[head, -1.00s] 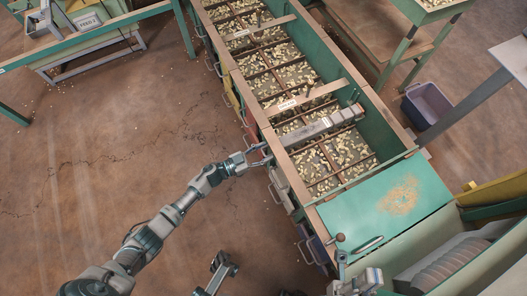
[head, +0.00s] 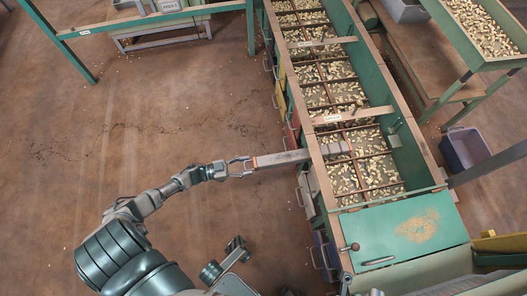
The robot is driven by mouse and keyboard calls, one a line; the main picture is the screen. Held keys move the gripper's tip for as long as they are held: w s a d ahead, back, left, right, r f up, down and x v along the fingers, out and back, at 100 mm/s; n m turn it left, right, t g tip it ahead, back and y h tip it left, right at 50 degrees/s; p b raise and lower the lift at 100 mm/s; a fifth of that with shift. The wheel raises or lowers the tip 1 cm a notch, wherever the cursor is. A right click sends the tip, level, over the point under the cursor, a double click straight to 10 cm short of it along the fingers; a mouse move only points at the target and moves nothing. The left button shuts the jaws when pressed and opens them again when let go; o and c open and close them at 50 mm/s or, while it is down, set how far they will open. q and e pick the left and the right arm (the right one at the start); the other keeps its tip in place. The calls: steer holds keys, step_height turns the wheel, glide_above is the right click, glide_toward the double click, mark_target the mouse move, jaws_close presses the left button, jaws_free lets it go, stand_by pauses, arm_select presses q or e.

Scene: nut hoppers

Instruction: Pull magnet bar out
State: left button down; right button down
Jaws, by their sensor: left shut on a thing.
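Wooden crosspieces (head: 352,115) span the hopper above several compartments of nuts. A green lid (head: 400,229) covers its near end. A purple bin (head: 466,150) stands to the right. Coloured drawers with handles line the hopper's left side. The brown floor (head: 150,120) to the left is open.

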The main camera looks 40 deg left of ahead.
arm_select(q)
steer(key=v, duration=0.6)
steer(key=shift+a, duration=0.1)
steer(key=c, duration=0.6)
jaws_free()
steer(key=v, duration=1.2)
steer(key=shift+a+f, duration=0.1)
steer(key=shift+f, duration=0.1)
steer(key=shift+w, duration=0.1)
